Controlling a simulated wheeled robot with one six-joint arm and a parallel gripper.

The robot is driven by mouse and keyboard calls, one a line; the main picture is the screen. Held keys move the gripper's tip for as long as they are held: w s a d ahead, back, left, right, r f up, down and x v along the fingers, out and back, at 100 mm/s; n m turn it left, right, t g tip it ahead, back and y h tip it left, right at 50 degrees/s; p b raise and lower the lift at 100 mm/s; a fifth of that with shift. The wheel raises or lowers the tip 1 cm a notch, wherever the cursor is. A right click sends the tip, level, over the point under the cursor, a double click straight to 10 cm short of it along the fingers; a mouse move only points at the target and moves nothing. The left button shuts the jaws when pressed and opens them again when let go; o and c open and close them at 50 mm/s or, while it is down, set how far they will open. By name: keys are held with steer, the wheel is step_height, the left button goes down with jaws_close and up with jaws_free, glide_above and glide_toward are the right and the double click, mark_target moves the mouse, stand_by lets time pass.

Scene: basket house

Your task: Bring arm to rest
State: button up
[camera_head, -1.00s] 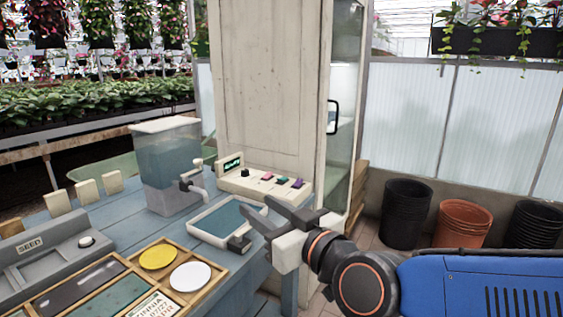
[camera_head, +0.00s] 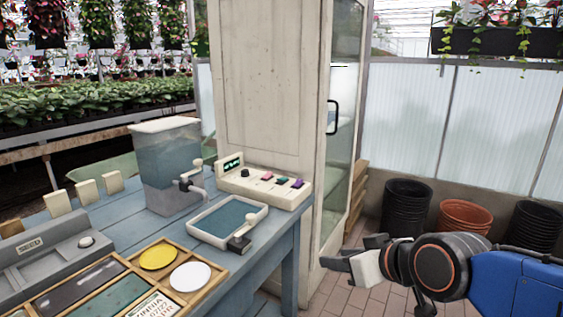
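My gripper (camera_head: 347,253) is in the lower right of the head view, off the right side of the blue table (camera_head: 262,268) and above the tiled floor. Its two grey fingers point left and stand apart, with nothing visible between them. The blue arm reaches in from the right edge, roughly level.
On the table are a water tank (camera_head: 166,170) with a tap, a tray (camera_head: 228,221), a button panel (camera_head: 264,187), a seed unit (camera_head: 55,258) and a wooden tray with yellow and white discs. A tall cabinet (camera_head: 268,80) stands behind. Black pots (camera_head: 406,215) and terracotta pots (camera_head: 463,217) stand right.

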steer(key=s+d+f+m+g+h, duration=0.2)
steer(key=s+d+f, duration=0.2)
steer(key=d, duration=0.4)
steer(key=s+d+f+m+g+h, duration=0.2)
steer(key=s+d+f+m+h, duration=0.1)
steer(key=s+d, duration=0.4)
steer(key=shift+s+d+f+g, duration=0.2)
steer(key=shift+d+f+g, duration=0.25)
steer(key=shift+d, duration=0.2)
